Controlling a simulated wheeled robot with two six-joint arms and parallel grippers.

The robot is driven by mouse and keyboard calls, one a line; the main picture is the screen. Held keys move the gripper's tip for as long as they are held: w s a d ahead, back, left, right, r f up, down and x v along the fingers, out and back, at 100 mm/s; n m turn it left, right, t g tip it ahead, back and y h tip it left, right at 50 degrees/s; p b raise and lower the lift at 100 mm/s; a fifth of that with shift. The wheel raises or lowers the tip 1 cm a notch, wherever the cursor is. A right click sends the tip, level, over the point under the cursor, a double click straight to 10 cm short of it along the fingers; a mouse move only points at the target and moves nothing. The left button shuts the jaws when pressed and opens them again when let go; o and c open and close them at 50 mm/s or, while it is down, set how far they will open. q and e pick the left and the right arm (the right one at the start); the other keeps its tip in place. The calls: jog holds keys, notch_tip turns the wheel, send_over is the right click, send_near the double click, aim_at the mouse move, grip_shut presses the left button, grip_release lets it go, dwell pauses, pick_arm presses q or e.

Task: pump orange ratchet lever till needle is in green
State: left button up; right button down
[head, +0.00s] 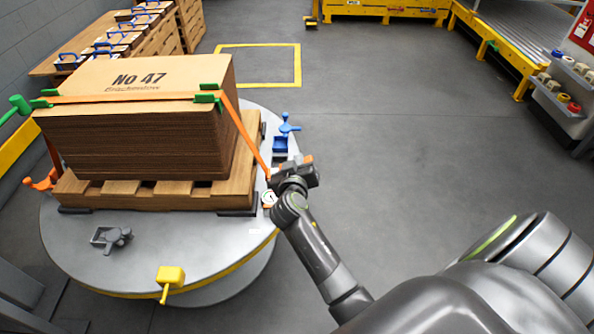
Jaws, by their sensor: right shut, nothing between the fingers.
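An orange strap (251,139) runs over the stack of cardboard blanks (140,135) and down its right side to the ratchet area at the turntable's edge. My right gripper (304,168) is at the strap's lower end, shut with nothing held. Small orange parts show beside it, but the gripper and wrist largely hide the ratchet lever, so I cannot tell its angle or whether the fingers touch it. A small round white gauge (268,198) sits just left of my right wrist. Its needle is too small to read. My left gripper is not in view.
The stack stands on a wooden pallet (155,196) on a round grey turntable (190,249). Blue (285,133), grey (111,237) and yellow (170,279) fixtures sit around it. Green corner pieces (208,93) hold the strap. The floor to the right is clear.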

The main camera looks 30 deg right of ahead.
jog(key=w+d+f+b, duration=0.1)
jog(key=w+d+f, duration=0.2)
jog(key=shift+d+f, duration=0.15)
jog(key=shift+d, duration=0.05)
jog(key=shift+s+d+f, duration=0.25)
jog(key=shift+d+f, duration=0.05)
jog(key=shift+f, duration=0.35)
pick_arm(q)
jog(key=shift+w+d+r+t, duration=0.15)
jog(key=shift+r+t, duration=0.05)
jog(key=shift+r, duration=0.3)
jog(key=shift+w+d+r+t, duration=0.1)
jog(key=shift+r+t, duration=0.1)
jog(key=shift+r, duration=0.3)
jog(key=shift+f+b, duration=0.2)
jog(key=shift+b, duration=0.15)
pick_arm(e)
jog(key=shift+f, duration=0.15)
